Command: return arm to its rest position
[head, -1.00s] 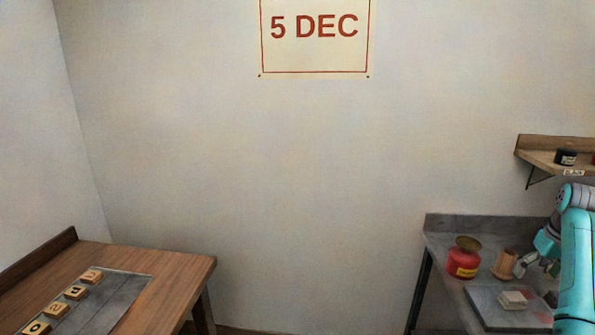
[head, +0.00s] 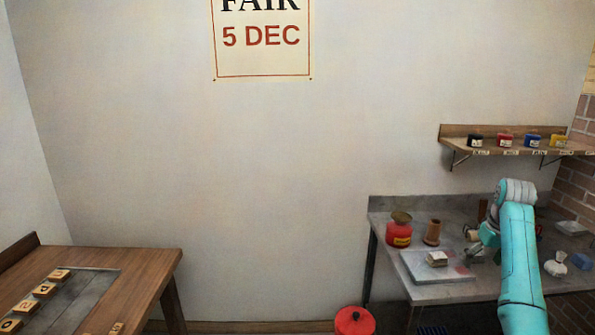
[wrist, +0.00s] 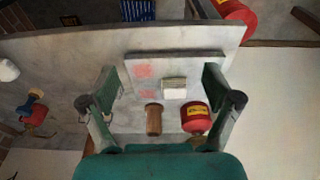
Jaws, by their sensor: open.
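My arm (head: 519,255) shows in teal at the right of the head view, bent at a grey joint over the grey bench (head: 385,205). My gripper (wrist: 162,100) is open and empty in the wrist view, its two green fingers wide apart. It hangs above the bench, not touching anything that I can see. Between and beyond the fingers show a pale slab (wrist: 195,62), a small white block (wrist: 174,83), a wooden cylinder (wrist: 153,119) and a red can (wrist: 194,117). In the head view the gripper (head: 473,252) is small and partly unclear.
A shelf (head: 510,150) with several ink jars hangs above the bench. A red lidded can (head: 354,321) stands low in front. A wooden table (head: 140,262) with lettered blocks is at the left. The space between table and bench looks open.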

